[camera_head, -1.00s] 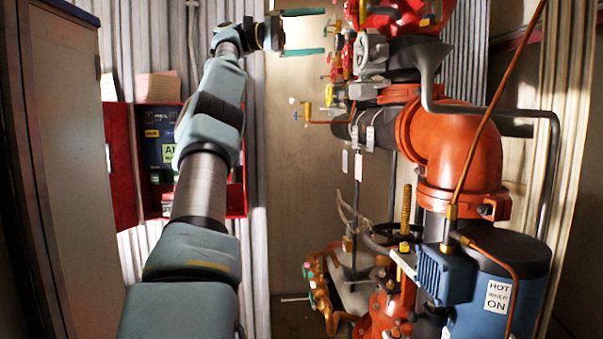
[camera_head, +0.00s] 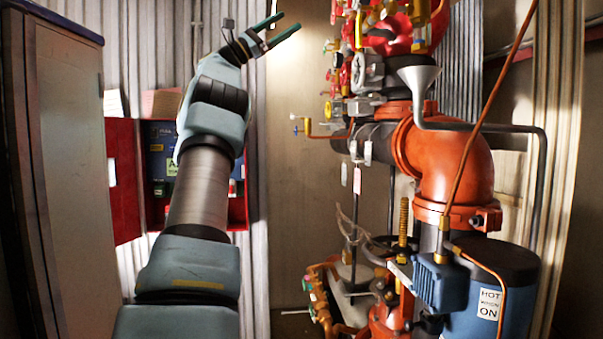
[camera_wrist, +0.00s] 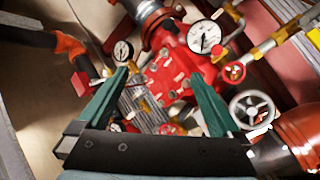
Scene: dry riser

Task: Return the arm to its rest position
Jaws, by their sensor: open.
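My gripper (camera_head: 282,30) is raised at the top of the head view, left of the pipework. Its two green fingers are apart and nothing is between them. In the wrist view my gripper (camera_wrist: 160,92) is open and empty, facing a red valve body (camera_wrist: 180,75) that appears beyond the fingertips. My arm reaches up the left half of the head view, bent near the top, in front of a red cabinet.
An orange pipe elbow (camera_head: 450,160), a grey funnel (camera_head: 418,85) and several small valves fill the right side. A blue tank (camera_head: 490,290) stands lower right. The open red cabinet (camera_head: 122,180) is behind my arm. A bare wall panel (camera_head: 300,190) lies between arm and pipes.

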